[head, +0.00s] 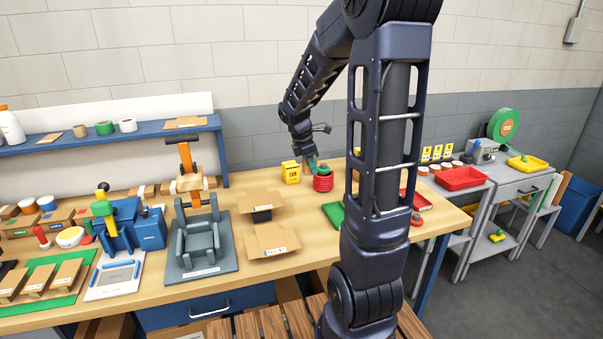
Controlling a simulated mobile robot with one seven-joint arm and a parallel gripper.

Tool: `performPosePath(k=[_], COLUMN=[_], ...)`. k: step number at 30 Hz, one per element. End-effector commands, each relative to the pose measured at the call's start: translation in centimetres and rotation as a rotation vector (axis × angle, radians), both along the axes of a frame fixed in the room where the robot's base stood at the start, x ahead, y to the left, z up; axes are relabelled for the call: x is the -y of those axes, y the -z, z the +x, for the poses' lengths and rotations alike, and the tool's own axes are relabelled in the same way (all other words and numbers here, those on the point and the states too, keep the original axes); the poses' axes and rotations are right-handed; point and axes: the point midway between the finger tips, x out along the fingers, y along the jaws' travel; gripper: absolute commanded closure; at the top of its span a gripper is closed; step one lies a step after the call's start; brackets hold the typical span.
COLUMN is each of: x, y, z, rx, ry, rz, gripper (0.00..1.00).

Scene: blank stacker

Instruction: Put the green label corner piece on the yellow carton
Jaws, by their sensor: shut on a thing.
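The yellow carton (290,172) stands upright on the wooden workbench, left of my gripper (313,164). My gripper is at the end of my arm, low over the bench, just right of the carton and apart from it. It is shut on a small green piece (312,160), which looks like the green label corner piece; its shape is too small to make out. A red ribbed round thing (323,184) stands directly below and beside the gripper; I cannot tell whether they touch.
Two open cardboard boxes (272,241) lie in front of the carton. A green tray (333,214) lies to the right, partly behind my arm. A grey clamp fixture (203,240) stands to the left. A red tray (461,178) is on the side table.

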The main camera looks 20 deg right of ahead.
Motion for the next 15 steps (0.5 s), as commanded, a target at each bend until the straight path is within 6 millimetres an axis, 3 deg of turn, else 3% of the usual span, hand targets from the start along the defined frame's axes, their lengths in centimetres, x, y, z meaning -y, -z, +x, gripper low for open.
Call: performPosePath(k=[15], x=[0.7], y=[-5.4], z=[17.3], rx=[0.000], ry=[-0.038], rz=[-0.005], gripper=[1.00])
